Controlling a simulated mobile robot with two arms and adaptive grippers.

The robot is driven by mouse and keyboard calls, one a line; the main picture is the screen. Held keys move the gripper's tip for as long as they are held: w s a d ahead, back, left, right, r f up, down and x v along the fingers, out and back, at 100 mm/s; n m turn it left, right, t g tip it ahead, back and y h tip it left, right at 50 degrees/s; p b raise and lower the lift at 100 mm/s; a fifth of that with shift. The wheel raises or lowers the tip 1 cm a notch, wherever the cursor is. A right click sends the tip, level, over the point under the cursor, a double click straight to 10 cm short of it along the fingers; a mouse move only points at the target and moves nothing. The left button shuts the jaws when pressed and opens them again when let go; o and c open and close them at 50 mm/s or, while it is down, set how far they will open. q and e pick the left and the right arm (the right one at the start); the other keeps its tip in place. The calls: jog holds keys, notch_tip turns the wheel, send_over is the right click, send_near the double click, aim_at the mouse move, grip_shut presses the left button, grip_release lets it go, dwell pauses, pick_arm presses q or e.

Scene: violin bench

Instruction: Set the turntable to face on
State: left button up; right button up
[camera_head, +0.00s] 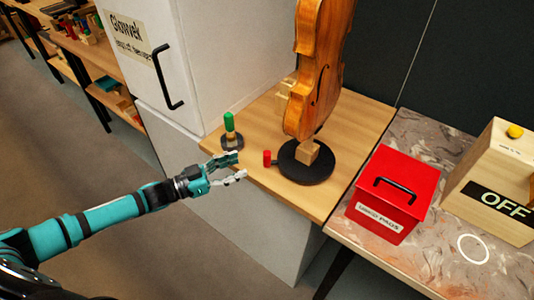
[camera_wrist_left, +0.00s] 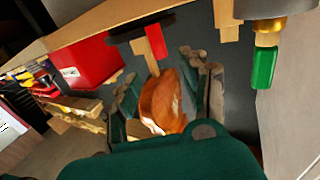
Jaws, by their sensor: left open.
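The turntable (camera_head: 318,173) is a round black disc on the wooden bench, with a short red knob (camera_head: 267,158) sticking up at its left side. A violin (camera_head: 318,75) stands upright on it above a wooden block (camera_head: 307,152), its top out of frame. My left gripper (camera_head: 240,166) is open and empty, just left of the red knob and apart from it, near the bench's front edge. In the left wrist view, which is upside down, the red knob (camera_wrist_left: 156,41), turntable (camera_wrist_left: 125,33) and violin (camera_wrist_left: 163,105) show beyond the open fingers. The right gripper is not in view.
A green-handled tool (camera_head: 229,122) stands upright on a dark base close behind my left gripper. A white cabinet (camera_head: 150,70) rises behind it. A red box (camera_head: 400,180) and a wooden box marked OFF (camera_head: 490,185) sit on the stone-topped table at right.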

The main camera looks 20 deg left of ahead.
aim_at(268, 153)
pick_arm(q)
jog(key=x, duration=1)
jog(key=shift+f, duration=0.1)
jog(key=c, duration=0.9)
grip_shut()
jog(key=shift+w, duration=0.1)
